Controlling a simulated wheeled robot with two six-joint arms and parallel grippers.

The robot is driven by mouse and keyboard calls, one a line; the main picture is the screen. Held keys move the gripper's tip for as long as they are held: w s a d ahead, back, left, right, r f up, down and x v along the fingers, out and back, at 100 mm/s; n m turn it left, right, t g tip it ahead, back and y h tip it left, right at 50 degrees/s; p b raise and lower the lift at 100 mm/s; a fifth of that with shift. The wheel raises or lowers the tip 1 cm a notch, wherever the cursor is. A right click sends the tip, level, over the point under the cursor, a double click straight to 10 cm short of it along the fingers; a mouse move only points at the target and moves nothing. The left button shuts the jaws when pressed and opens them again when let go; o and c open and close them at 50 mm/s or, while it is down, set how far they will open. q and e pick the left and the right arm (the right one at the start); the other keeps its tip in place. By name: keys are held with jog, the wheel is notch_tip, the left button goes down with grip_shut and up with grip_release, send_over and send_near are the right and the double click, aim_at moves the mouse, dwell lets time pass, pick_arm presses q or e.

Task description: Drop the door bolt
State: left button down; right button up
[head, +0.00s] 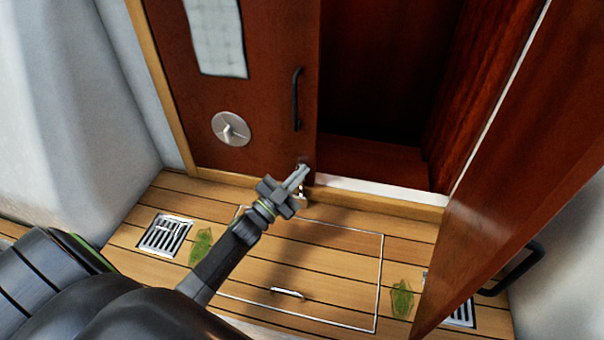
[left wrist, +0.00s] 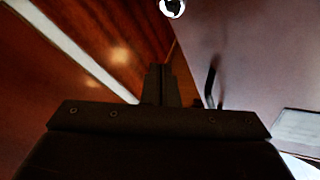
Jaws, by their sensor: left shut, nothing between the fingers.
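The left door leaf (head: 262,105) is dark red wood and stands in the frame. A small metal bolt (head: 301,198) shows at its lower inner corner, just above the sill, partly hidden by my left gripper (head: 301,172). That gripper is shut and empty, its fingertips close in front of the leaf's lower corner. I cannot tell whether it touches the bolt. In the left wrist view the shut fingers (left wrist: 160,84) point along the leaf (left wrist: 245,50). A shiny metal piece (left wrist: 172,7) shows at the top edge there, cut off. My right gripper is not in view.
The right door leaf (head: 500,170) stands open towards me, with a black handle (head: 515,272). The doorway (head: 385,80) is dark and open. The plank floor has a hatch (head: 340,265), a drain grate (head: 166,236) and green leaf-like pieces (head: 201,246).

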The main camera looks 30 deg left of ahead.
pick_arm(q)
jog(key=v, duration=0.8)
jog(key=shift+a+f+b, duration=0.35)
jog(key=shift+f, duration=0.05)
jog(key=shift+s, duration=0.1)
